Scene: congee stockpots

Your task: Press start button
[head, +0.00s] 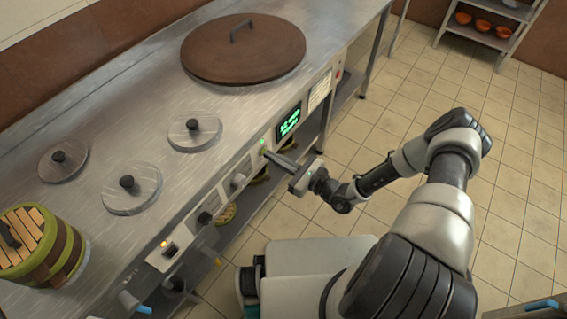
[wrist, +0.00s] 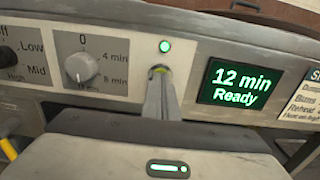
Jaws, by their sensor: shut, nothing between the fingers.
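The control panel (wrist: 125,45) runs along the front of the steel counter. My gripper (wrist: 160,80) is shut and empty, with its fingertips at the panel just below a lit green lamp (wrist: 165,46). A small yellow-green part (wrist: 160,69), perhaps the start button, shows at the fingertips, which hide most of it. I cannot tell whether they touch it. In the head view my gripper (head: 268,154) reaches to the panel from the right. The display (wrist: 240,84) to the right of the fingertips reads "12 min Ready" in green.
A timer dial (wrist: 82,67) is left of my fingertips, and a heat knob (wrist: 8,57) is farther left.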

